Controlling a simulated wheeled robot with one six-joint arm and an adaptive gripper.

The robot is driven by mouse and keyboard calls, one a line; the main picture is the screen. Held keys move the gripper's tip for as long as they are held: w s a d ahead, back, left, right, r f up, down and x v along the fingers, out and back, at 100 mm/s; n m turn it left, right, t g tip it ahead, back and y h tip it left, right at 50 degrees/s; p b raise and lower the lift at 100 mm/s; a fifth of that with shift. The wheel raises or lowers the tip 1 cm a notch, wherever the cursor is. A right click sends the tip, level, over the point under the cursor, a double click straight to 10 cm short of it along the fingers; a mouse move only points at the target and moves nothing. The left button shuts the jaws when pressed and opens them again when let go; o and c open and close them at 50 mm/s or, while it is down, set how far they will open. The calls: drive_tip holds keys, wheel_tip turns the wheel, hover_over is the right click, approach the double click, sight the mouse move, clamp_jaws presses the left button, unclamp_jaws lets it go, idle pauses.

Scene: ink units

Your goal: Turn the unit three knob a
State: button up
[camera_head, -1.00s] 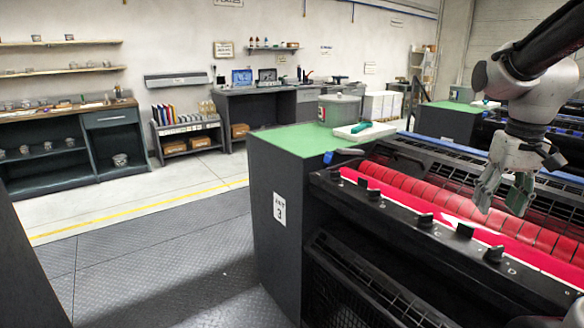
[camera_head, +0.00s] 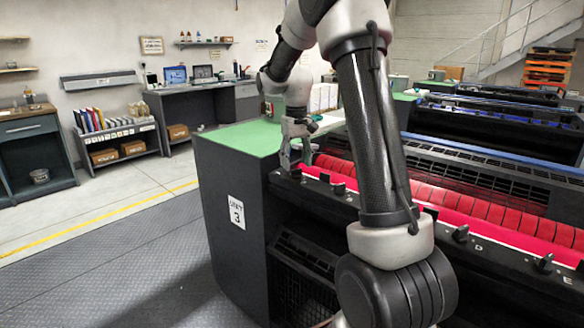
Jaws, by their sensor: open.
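Unit three (camera_head: 237,212) is the dark press with a green top and a "UNIT 3" label. A row of black knobs runs along its front rail, beside the red roller; a knob near the left part of the row (camera_head: 339,188) is clear to see. My gripper (camera_head: 296,163) is open, pointing down over the far left end of this rail. Knob a is not clearly visible; the fingers may cover it, and I cannot tell whether they touch it. My arm hides the middle of the row. Farther right, one knob (camera_head: 461,233) stands near a letter D.
My arm crosses the middle of the view, close above the press. Another knob (camera_head: 544,264) is at the right. The floor left of the press is clear.

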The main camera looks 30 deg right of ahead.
sight(296, 173)
drive_tip(key=shift+f, duration=1.25)
drive_tip(key=shift+d, duration=0.1)
drive_tip(key=shift+c, duration=0.2)
drive_tip(key=c, duration=1)
drive_tip(key=shift+m, duration=0.4)
drive_tip(key=m, duration=0.4)
drive_tip(key=shift+m, duration=2.6)
